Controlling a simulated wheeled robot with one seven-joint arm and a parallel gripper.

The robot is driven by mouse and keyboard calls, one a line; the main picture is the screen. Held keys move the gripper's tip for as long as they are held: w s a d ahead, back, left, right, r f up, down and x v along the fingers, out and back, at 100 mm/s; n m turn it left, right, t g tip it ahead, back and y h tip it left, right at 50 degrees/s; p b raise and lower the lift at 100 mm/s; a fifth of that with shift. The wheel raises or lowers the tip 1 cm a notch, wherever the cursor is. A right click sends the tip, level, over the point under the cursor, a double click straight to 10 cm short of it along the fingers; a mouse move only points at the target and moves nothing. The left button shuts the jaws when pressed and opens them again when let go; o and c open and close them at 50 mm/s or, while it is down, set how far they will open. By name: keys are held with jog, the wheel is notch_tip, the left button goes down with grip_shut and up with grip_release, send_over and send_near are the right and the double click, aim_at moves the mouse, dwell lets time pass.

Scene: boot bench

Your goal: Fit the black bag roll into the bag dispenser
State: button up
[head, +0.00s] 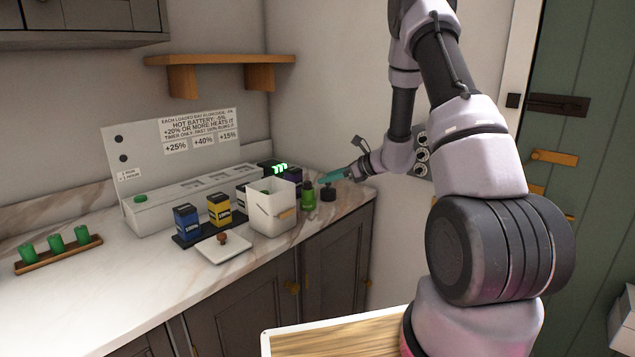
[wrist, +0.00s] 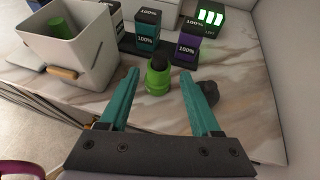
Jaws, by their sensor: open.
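A small green holder (wrist: 158,82) stands upright on the marble counter, with a black cylinder (wrist: 158,63) showing at its top; they look like the bag dispenser and black bag roll. In the head view the green holder (head: 307,195) is near the counter's far right end. A separate small black piece (wrist: 208,94) stands just right of it, partly behind my right finger; it also shows in the head view (head: 328,194). My gripper (wrist: 160,76) is open, teal fingers either side of the green holder in the picture. I cannot tell whether they touch it.
A white bin (head: 272,212) with a wooden handle and something green inside stands left of the holder. A white lid (head: 223,246) lies before it. Battery packs (head: 219,210) stand behind. A wooden rack (head: 60,257) of green cylinders is far left. The wall is close at right.

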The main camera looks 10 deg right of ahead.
jog(key=s+a+r+n+g, duration=0.2)
jog(key=s+r+n, duration=0.4)
jog(key=s+r, duration=0.3)
jog(key=s+a+r+n+g, duration=0.25)
jog(key=s+r+n, duration=0.25)
jog(key=s+r, duration=0.4)
jog(key=s+d+r+n+t+h, duration=0.1)
jog(key=s+d+r+n+h, duration=0.1)
jog(key=s, duration=0.7)
jog(key=s+d+r+n+t+h, duration=0.2)
jog(key=s+r+n+h, duration=0.3)
jog(key=s+r+n, duration=0.2)
jog(key=shift+s+d+r+n+h, duration=0.2)
jog(key=shift+s+d+n+h, duration=0.15)
jog(key=shift+s+n, duration=0.65)
